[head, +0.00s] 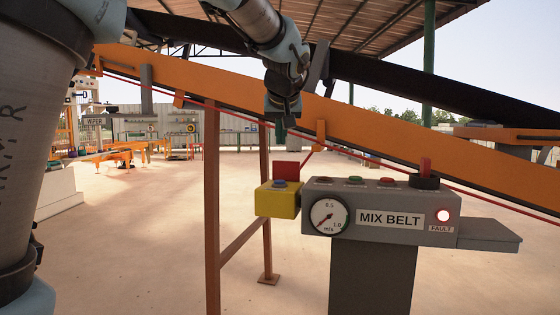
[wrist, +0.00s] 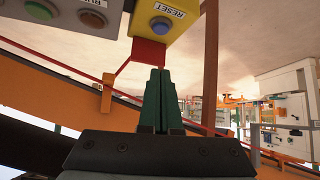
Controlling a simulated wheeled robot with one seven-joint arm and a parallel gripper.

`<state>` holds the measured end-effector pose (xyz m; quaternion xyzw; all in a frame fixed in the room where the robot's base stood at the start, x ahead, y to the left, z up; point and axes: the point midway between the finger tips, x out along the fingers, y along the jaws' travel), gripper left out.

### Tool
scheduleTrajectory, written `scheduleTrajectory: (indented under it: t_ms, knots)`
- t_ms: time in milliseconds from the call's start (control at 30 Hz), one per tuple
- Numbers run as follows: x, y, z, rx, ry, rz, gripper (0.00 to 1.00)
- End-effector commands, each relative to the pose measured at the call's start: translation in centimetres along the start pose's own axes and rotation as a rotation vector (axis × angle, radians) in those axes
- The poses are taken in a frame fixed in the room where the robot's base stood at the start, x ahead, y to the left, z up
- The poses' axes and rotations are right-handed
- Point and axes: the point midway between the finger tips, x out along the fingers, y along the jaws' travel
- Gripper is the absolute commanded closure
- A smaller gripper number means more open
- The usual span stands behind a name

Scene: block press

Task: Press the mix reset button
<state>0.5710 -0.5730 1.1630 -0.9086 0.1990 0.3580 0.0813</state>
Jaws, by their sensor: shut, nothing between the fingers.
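The mix reset button is a round blue button (wrist: 160,26) labelled RESET on a yellow box (wrist: 190,14), seen in the wrist view. In the head view the yellow box (head: 276,204) is at the left end of the grey MIX BELT console (head: 375,236), with the blue button (head: 280,184) on its top. My gripper (head: 281,132) hangs above and behind the box in the head view. In the wrist view its fingers (wrist: 158,74) are shut and empty, apart from the button. A red plate (head: 287,170) stands at the back of the box.
A red cord (head: 200,103) and the sloping orange conveyor (head: 390,131) run behind. A brown post (head: 212,215) stands left of the box.

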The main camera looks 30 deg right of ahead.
Motion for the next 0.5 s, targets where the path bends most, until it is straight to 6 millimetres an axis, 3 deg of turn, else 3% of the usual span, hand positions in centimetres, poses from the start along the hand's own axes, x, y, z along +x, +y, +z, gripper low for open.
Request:
scheduleTrajectory:
  t_ms: [333, 500]
  knots:
    - [-0.1, 0.2, -0.1, 0.001, 0.003, 0.001, 1.00]
    - [1.0, 0.2, -0.1, 0.003, 0.002, -0.001, 1.00]
